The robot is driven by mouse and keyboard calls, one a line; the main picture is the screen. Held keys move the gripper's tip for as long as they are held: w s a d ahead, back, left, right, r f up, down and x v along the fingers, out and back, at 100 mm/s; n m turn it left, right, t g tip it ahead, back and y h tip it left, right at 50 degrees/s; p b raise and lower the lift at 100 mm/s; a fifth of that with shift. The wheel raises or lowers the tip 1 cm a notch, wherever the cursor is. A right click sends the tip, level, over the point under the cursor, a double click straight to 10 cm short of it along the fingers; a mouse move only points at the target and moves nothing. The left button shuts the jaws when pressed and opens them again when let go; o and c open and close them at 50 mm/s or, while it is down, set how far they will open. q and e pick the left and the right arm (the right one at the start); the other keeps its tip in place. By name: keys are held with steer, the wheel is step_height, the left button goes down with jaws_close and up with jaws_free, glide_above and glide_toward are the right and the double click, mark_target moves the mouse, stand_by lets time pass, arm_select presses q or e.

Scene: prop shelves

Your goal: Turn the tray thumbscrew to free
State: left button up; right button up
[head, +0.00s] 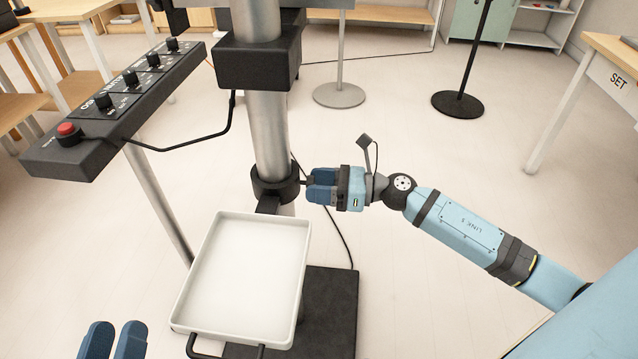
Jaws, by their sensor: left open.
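The white tray (245,275) is held on a dark collar (272,186) around a silver metal post. My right gripper (310,186) is at the right side of this collar, its blue fingers pointing left at it. A small dark stub shows between the collar and the fingertips. The thumbscrew cannot be made out clearly, as the fingers cover that spot. I cannot tell whether the fingers are closed on it. My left gripper (116,326) shows only its blue fingertips at the bottom left edge, open and apart from the tray.
A dark control box (120,105) with several knobs and a red button stands at the left, its cable running to the post. A black base plate (335,310) lies under the tray. A dark block (258,62) is on the post above.

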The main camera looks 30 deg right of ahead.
arm_select(q)
step_height(320, 180, up, 2)
steer(key=shift+a+t+p, duration=0.1)
steer(key=shift+t+p, duration=0.3)
steer(key=shift+p, duration=0.3)
arm_select(e)
steer(key=v, duration=1.4)
arm_select(q)
steer(key=shift+s, duration=0.15)
